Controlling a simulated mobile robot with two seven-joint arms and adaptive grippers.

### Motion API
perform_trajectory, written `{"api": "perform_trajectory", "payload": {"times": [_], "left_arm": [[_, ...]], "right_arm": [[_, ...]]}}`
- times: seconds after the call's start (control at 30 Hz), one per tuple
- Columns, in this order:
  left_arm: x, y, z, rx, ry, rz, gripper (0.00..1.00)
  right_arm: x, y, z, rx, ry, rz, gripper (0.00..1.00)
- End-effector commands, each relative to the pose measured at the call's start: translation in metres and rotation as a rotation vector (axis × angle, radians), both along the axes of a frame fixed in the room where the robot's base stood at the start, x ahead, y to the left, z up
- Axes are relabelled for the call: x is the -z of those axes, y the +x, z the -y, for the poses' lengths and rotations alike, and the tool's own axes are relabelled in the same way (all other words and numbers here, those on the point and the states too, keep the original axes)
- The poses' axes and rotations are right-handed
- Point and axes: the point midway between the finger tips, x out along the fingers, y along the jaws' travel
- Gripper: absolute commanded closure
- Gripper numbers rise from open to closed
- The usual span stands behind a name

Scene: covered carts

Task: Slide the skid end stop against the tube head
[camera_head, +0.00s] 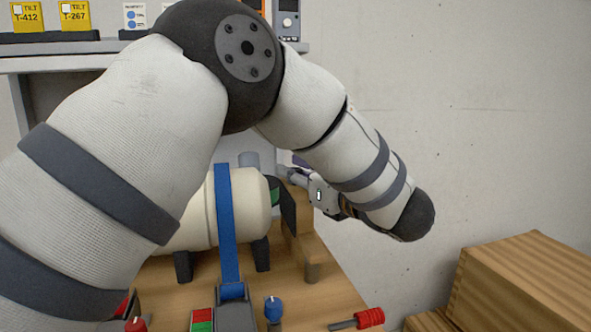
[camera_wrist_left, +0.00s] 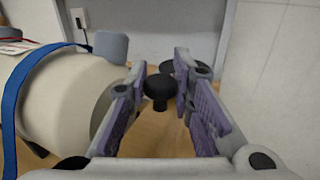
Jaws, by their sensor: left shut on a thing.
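The cream tube (camera_head: 198,215) lies on its side under a blue strap (camera_head: 226,215). Its rounded head (camera_head: 254,203) faces right. The end stop (camera_head: 300,232) is a wooden block with a dark pad (camera_head: 287,210) facing the head. A small green part shows between head and pad; I cannot tell whether they touch. My left gripper (camera_head: 298,178) is at the stop's far side, its fingertips partly hidden. In the left wrist view my left gripper (camera_wrist_left: 157,82) has its purple-padded fingers around a black knob (camera_wrist_left: 158,88) and is shut on it. My right gripper is not in view.
The wooden skid top (camera_head: 330,290) carries a strap buckle (camera_head: 234,303), a blue knob (camera_head: 273,308) and a red-handled piece (camera_head: 368,318). Wooden crates (camera_head: 530,275) stand at right. A shelf with yellow tilt tags (camera_head: 75,17) is behind. A wall (camera_head: 480,120) is close at right.

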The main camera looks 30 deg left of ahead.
Motion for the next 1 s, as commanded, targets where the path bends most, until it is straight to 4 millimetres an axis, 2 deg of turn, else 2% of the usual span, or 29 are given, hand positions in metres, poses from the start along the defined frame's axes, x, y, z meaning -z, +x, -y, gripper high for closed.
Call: {"api": "perform_trajectory", "payload": {"times": [0.3,0.33,0.4,0.43,0.77,0.87,1.0], "left_arm": [[0.000,0.000,0.000,-0.001,-0.002,-0.001,1.00],[0.000,0.000,0.000,-0.001,-0.002,-0.001,0.76],[0.000,0.000,0.000,0.000,-0.002,-0.001,0.61],[0.000,0.000,0.000,0.000,-0.002,-0.001,0.59],[0.000,-0.001,0.005,0.001,-0.002,-0.001,0.59],[0.000,-0.007,0.024,0.004,-0.001,-0.001,0.59],[0.000,-0.019,0.062,0.004,0.000,0.000,0.59]], "right_arm": [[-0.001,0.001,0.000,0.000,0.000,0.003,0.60],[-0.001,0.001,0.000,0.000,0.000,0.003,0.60],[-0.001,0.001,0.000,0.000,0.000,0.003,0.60],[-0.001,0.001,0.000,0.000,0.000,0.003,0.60],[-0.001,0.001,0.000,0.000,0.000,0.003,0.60],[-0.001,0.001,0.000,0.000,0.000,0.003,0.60],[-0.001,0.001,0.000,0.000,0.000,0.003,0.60]]}}
